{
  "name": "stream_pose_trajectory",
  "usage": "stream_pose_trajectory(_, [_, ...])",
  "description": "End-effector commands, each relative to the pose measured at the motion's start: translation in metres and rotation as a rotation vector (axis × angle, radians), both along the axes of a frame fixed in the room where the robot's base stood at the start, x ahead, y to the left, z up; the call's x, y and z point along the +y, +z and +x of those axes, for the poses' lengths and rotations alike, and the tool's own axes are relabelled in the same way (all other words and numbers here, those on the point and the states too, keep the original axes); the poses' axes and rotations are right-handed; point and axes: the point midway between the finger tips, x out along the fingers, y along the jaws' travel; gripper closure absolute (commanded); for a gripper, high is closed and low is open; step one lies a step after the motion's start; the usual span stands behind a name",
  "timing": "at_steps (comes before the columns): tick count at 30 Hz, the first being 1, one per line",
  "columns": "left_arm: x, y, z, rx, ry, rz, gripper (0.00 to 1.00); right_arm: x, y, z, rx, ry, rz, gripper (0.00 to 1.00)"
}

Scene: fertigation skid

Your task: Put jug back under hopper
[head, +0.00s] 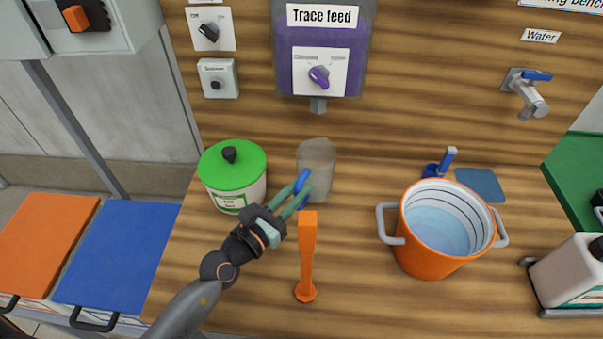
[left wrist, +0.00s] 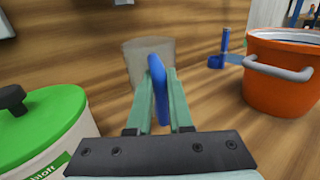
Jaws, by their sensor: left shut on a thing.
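The jug (head: 316,160) is a translucent grey vessel with a blue handle (head: 303,182). It stands upright in front of the wooden back panel, below the spout of the purple hopper (head: 321,72) labelled "Trace feed". Whether its base touches the bench is hard to tell. My left gripper (head: 296,194) is shut on the jug's handle, reaching in from the front left. In the left wrist view the blue handle (left wrist: 157,85) sits between the two green fingers, with the jug (left wrist: 136,60) just beyond. My right gripper does not show.
A green-lidded tub (head: 232,178) stands close left of the jug. An upright orange post (head: 306,260) stands in front of it. An orange bucket (head: 425,257) of water is on the right, with a blue stand (head: 436,168) and blue mat (head: 480,184) behind. Bench between jug and bucket is clear.

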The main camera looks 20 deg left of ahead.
Motion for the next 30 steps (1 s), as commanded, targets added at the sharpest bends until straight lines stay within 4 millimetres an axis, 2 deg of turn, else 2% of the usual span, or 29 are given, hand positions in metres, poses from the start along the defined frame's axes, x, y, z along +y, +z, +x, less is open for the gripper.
stream_pose_trajectory(1, [0.003, -0.001, 0.014, -0.005, 0.002, 0.000, 1.00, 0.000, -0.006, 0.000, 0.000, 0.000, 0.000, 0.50])
stream_pose_trajectory(3, [0.006, -0.002, 0.030, -0.006, 0.002, 0.001, 1.00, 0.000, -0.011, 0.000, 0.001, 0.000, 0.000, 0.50])
stream_pose_trajectory(9, [0.012, -0.002, 0.060, -0.003, 0.001, 0.000, 1.00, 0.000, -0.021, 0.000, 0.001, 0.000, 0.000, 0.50])
stream_pose_trajectory(17, [0.016, -0.001, 0.075, -0.002, 0.001, -0.001, 1.00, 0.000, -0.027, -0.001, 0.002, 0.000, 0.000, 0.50])
stream_pose_trajectory(24, [0.015, -0.032, 0.075, -0.001, 0.001, 0.000, 1.00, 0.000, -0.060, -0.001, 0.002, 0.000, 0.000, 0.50])
stream_pose_trajectory(30, [0.015, -0.036, 0.075, -0.001, 0.000, 0.000, 1.00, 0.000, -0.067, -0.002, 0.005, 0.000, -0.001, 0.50])
